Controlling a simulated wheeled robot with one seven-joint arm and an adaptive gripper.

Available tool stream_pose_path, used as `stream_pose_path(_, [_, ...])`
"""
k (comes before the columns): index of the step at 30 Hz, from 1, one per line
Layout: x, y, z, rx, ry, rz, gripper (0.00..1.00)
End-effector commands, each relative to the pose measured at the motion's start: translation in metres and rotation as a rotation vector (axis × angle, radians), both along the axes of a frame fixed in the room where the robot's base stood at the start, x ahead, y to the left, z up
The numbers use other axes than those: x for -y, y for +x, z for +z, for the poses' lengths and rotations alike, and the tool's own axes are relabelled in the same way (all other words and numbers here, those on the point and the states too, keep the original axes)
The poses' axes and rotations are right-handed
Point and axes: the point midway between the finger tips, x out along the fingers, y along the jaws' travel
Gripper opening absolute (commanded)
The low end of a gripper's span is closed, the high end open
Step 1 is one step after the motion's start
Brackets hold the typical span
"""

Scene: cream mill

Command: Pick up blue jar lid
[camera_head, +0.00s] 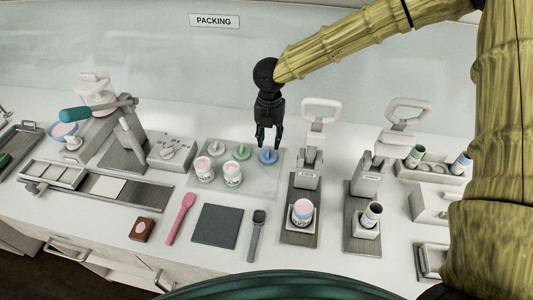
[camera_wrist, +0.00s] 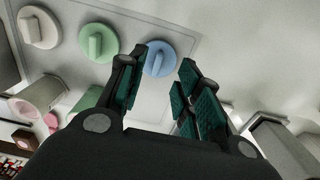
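The blue jar lid (camera_head: 268,156) is a flat disc with an upright grip tab, lying at the right end of a pale tray (camera_head: 262,184). It also shows in the wrist view (camera_wrist: 160,58), partly behind the left finger. My gripper (camera_head: 268,140) is open and empty, pointing down above the blue lid. In the wrist view my gripper's fingertips (camera_wrist: 165,62) stand apart, with the lid near the left finger and toward the gap. I cannot tell the exact height left between the fingertips and the lid.
A green lid (camera_head: 242,152) and a pinkish-white lid (camera_head: 216,148) lie left of the blue lid. A pink jar (camera_head: 204,168) and a green jar (camera_head: 232,174) stand in front of them. A press (camera_head: 308,165) with a tall handle stands close on the right.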

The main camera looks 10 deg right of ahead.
Motion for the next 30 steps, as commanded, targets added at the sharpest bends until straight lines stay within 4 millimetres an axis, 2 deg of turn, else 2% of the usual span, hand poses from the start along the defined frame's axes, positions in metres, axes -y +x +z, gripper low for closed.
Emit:
stream_pose_path(13, [-0.005,-0.004,-0.043,-0.001,-0.001,0.004,0.34])
stream_pose_path(24, [-0.005,-0.003,-0.050,0.001,0.000,0.004,0.34])
stream_pose_path(30, [-0.005,-0.003,-0.050,0.001,0.000,0.004,0.00])
